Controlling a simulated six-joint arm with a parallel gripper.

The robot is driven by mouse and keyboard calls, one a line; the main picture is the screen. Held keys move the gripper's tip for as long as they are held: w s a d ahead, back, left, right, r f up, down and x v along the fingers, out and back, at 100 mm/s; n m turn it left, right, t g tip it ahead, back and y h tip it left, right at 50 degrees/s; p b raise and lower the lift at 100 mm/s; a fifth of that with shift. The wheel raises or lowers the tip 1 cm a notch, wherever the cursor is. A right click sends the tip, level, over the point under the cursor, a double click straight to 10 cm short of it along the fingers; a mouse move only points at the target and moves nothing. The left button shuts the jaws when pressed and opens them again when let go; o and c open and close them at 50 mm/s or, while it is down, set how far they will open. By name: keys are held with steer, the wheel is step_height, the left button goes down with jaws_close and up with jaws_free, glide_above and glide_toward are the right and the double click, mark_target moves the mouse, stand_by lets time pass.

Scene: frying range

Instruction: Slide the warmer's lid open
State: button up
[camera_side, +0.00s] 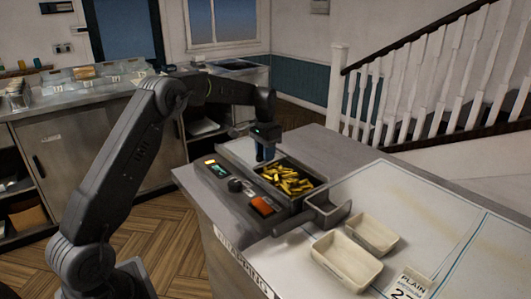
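The warmer (236,201) is a dark box set in the counter, with a small lit display, a round knob and an orange switch on its front panel. Its well is open at the right and shows several yellow fries (287,180). A flat grey panel (236,149), which looks like the lid, lies at the well's far left end. My gripper (265,155) points down at the left end of the open well, by the panel's near edge. Its fingertips are small and dark, so I cannot tell whether they are open or touch the lid.
A grey metal scoop or holder (326,211) stands right of the warmer. Two empty cream trays (347,262) (370,235) and a sign card reading "PLAIN" (408,286) are at the front right. The counter (330,150) behind the warmer is clear.

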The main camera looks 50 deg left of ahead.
steer(key=shift+o, duration=1.2)
step_height(320, 180, up, 14)
steer(key=shift+f, duration=0.15)
steer(key=s+d+r+t, duration=0.1)
steer(key=s+d+r, duration=0.2)
steer(key=s+d, duration=0.35)
steer(key=s+d+r+t, duration=0.2)
steer(key=s+d+r, duration=0.2)
steer(key=s+d, duration=0.25)
steer(key=s+d+f+t, duration=0.1)
steer(key=s+d+f, duration=0.3)
steer(key=s, duration=0.5)
steer(key=s+d+f+t, duration=0.1)
steer(key=s+d+f, duration=0.3)
steer(key=s, duration=0.6)
step_height(320, 180, down, 2)
steer(key=shift+d+t, duration=0.3)
